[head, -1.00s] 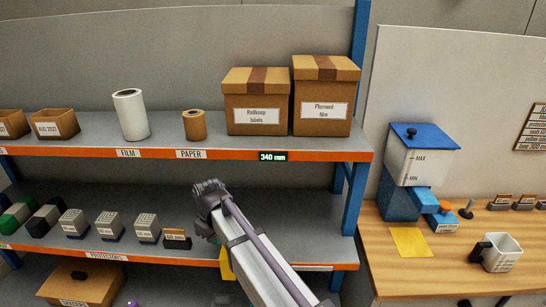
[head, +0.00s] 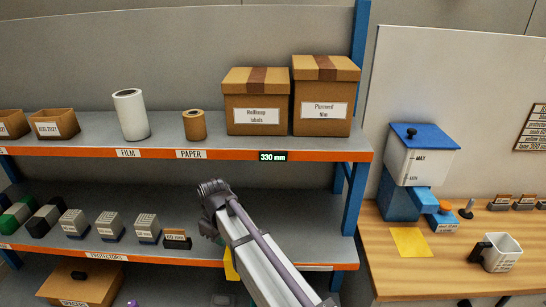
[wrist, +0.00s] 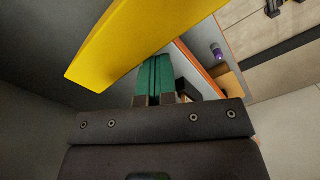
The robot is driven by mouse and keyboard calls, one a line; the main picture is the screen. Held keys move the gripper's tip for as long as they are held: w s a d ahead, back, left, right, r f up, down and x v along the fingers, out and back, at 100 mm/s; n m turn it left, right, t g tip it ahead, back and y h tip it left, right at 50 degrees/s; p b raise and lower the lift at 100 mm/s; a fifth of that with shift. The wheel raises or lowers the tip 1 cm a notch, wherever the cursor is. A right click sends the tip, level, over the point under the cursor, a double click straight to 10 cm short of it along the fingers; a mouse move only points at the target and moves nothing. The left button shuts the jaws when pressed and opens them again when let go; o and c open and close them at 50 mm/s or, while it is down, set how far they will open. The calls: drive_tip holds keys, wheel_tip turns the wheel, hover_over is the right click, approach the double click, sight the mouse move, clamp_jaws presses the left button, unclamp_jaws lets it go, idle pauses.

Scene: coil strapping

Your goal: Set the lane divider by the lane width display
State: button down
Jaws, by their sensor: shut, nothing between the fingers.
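The lane width display (head: 273,156) on the orange edge of the upper shelf reads 330 mm. A yellow panel, which looks like the lane divider (wrist: 140,42), slants across the top of the wrist view. A small yellow part of it (head: 230,266) shows beside my arm at the lower shelf in the head view. My gripper (wrist: 154,62) has its green fingers shut together with nothing between them. The fingertips reach up to the panel's lower edge in the picture; I cannot tell whether they touch it. My arm hides most of the panel in the head view.
The lower shelf (head: 120,247) holds several small labelled blocks left of my arm. The upper shelf holds a white film roll (head: 130,114), a brown paper roll (head: 194,124) and two cartons (head: 257,104). A wooden bench (head: 380,250) stands at the right.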

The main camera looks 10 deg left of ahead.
drive_tip(key=shift+w+d, duration=0.15)
drive_tip(key=shift+d, duration=1.2)
idle(0.9)
drive_tip(key=shift+a, duration=0.1)
drive_tip(key=shift+a, duration=0.9)
drive_tip(key=shift+r, duration=0.1)
wheel_tip(320, 180, up, 7)
drive_tip(key=p, duration=0.7)
